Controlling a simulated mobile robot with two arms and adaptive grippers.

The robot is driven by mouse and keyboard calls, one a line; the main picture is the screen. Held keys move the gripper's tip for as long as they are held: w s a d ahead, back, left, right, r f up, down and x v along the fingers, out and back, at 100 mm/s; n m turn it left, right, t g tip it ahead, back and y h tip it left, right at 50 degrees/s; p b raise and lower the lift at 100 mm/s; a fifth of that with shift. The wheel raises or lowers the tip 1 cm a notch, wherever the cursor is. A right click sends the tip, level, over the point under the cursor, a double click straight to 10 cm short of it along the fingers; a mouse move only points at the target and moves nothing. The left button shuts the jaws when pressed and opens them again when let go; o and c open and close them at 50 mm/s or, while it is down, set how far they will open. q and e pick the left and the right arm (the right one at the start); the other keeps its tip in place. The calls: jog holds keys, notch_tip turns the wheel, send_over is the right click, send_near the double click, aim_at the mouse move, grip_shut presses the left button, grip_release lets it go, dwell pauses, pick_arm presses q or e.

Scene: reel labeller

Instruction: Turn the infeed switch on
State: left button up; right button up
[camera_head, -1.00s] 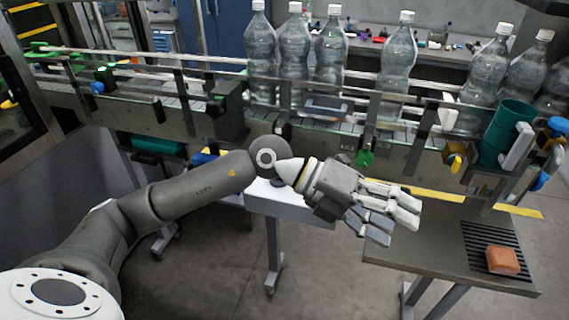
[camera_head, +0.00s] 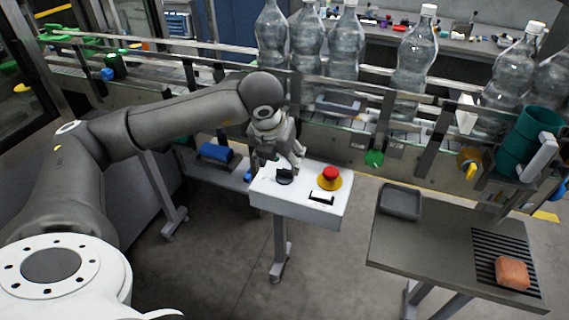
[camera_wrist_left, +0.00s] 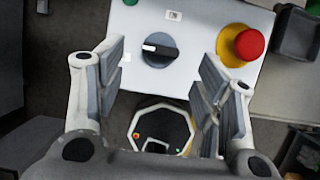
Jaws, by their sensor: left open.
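The infeed switch appears to be the black rotary knob (camera_head: 285,176) on the white control box (camera_head: 318,212). In the left wrist view the knob (camera_wrist_left: 160,49) has a white mark at its left end and lies roughly crosswise. My left gripper (camera_head: 296,160) hangs at the box's back left edge, close to the knob. In the left wrist view its fingers (camera_wrist_left: 160,88) are open, on either side of and short of the knob, with nothing between them. Whether they touch the box is unclear. My right gripper is not in view.
A red emergency button (camera_head: 330,173) on a yellow base sits right of the knob. Large clear bottles (camera_head: 416,50) stand on the conveyor behind. A side table (camera_head: 425,245) at the right holds a grey tray (camera_head: 400,202) and an orange-brown block (camera_head: 511,272).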

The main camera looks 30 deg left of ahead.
aim_at(284, 170)
pick_arm(q)
jog(key=p+x, duration=0.1)
jog(key=x, duration=0.3)
jog(key=shift+w+f, duration=0.25)
jog(key=shift+f, duration=0.4)
